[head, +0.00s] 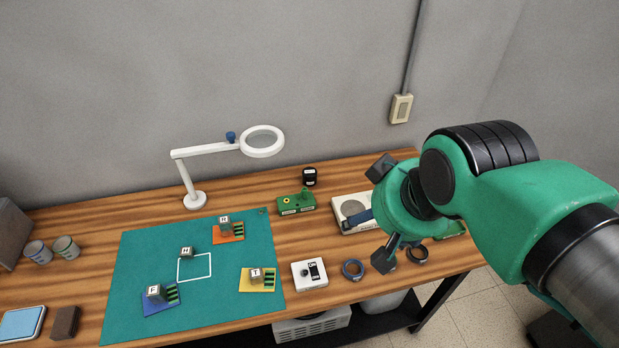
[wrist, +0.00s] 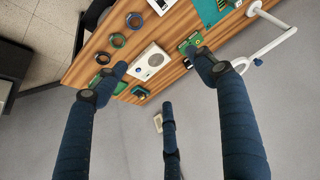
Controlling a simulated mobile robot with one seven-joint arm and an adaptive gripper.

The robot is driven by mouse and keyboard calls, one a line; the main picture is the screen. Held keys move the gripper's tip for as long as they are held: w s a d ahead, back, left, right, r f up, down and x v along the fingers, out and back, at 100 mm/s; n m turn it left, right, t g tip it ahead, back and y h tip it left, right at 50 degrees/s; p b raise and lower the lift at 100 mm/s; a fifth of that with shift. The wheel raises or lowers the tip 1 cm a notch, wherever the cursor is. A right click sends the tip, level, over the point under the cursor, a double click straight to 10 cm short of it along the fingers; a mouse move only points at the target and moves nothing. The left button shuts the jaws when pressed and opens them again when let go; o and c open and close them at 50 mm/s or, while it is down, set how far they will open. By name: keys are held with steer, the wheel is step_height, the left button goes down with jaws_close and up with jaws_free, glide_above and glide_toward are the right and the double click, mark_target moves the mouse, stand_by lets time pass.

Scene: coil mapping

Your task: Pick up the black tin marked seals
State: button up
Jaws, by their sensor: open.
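A small black tin (head: 310,177) with a white label stands upright near the back edge of the bench, behind a green box. Its lettering is too small to read. In the wrist view a dark shape beside the green box, partly behind a finger, looks like the same tin (wrist: 187,63). My gripper (head: 372,213) is open and empty, above the right part of the bench, to the right of the tin and apart from it. Its dark fingers (wrist: 163,75) are spread wide in the wrist view.
A white device (head: 341,226) lies partly behind my gripper. A white magnifier lamp (head: 195,199) stands left. A teal mat (head: 135,262) holds several blocks. Dark rings (head: 353,269) lie in front.

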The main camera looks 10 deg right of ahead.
steer(key=shift+w, duration=0.1)
steer(key=g, duration=0.1)
glide_above(310, 172)
steer(key=s, duration=0.5)
step_height(310, 172, down, 27)
steer(key=shift+d+n+p, duration=0.15)
steer(key=shift+n+p, duration=0.15)
steer(key=shift+n, duration=0.1)
steer(key=shift+f, duration=0.1)
steer(key=shift+b+x, duration=0.55)
steer(key=shift+x, duration=3.65)
